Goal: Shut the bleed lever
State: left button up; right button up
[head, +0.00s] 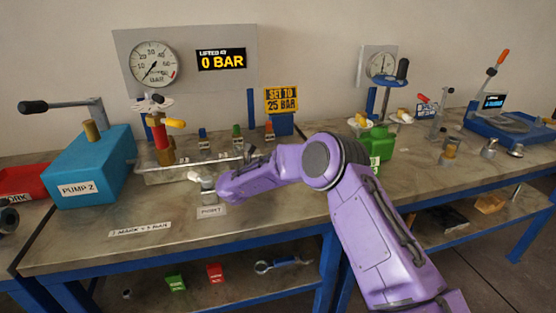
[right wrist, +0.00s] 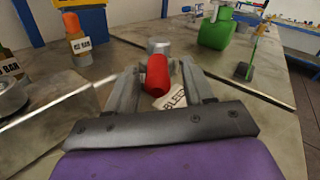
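In the right wrist view the bleed lever's red grip (right wrist: 157,73) stands between the fingers of my right gripper (right wrist: 160,80). A finger lies on each side of it, with a narrow gap visible, so the gripper looks open around the grip. A white tag reading BLEED (right wrist: 175,98) is partly hidden beside the right finger. In the head view my purple right arm (head: 270,172) reaches over the bench, and the lever and fingers are hidden behind it. My left gripper is not in view.
A silver cylinder (right wrist: 158,46) stands just beyond the grip, and a green can (right wrist: 216,30) farther off. The metal tray (head: 165,174) with a red and brass valve (head: 161,140) lies left of my arm. The display (head: 221,60) reads 0 BAR. The bench front is mostly clear.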

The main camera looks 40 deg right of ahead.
jog(key=shift+a, duration=0.35)
jog(key=a, duration=0.3)
jog(key=s+a+b, duration=0.1)
jog(key=a, duration=0.2)
jog(key=s+a+b, duration=0.1)
jog(key=a, duration=0.2)
jog(key=shift+a, duration=0.35)
